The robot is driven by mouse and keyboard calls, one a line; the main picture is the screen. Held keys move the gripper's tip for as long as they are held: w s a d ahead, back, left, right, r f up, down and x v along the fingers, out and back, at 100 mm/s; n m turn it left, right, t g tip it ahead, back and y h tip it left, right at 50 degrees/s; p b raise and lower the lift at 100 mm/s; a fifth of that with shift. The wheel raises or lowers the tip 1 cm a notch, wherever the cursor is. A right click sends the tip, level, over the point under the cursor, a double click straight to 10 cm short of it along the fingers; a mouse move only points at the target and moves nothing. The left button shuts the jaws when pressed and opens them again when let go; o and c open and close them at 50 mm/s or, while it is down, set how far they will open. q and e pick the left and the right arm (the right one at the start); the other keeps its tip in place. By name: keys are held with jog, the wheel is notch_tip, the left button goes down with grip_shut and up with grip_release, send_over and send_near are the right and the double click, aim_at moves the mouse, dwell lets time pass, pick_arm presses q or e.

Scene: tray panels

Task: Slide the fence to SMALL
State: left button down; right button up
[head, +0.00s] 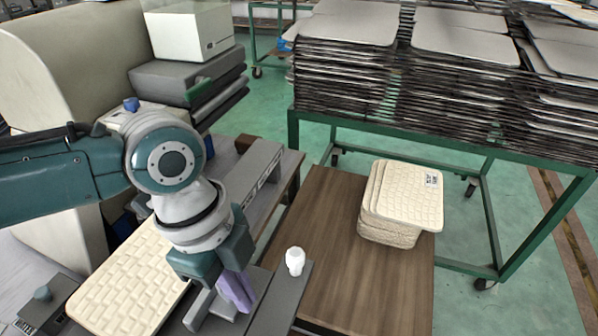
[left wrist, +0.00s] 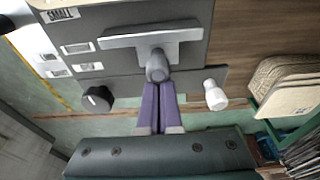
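The fence is a light grey bar (left wrist: 125,41) with a short stem and a rounded grey knob (left wrist: 157,66), on a dark grey plate in the left wrist view. In the head view part of the fence (head: 201,309) shows below my left gripper. The SMALL label (left wrist: 62,14) is at the upper left of the wrist view, up and left of the fence. My left gripper (left wrist: 158,86) has its purple fingers together, tips at the fence's knob; they also show in the head view (head: 237,291). I cannot tell whether they touch it. My right gripper is not in view.
A white knob (head: 295,261) stands on the plate right of my gripper. A black dial (left wrist: 97,98) sits left of the fingers. A cream woven panel (head: 131,284) lies left of the fence. Stacked cream panels (head: 408,194) rest on the brown table (head: 345,260).

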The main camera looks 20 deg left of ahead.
pick_arm(q)
jog(key=shift+a, duration=1.25)
jog(key=shift+d, duration=0.65)
jog(key=shift+r+p, duration=0.1)
jog(key=shift+p, duration=0.25)
notch_tip(320, 180, up, 7)
jog(key=p, duration=0.7)
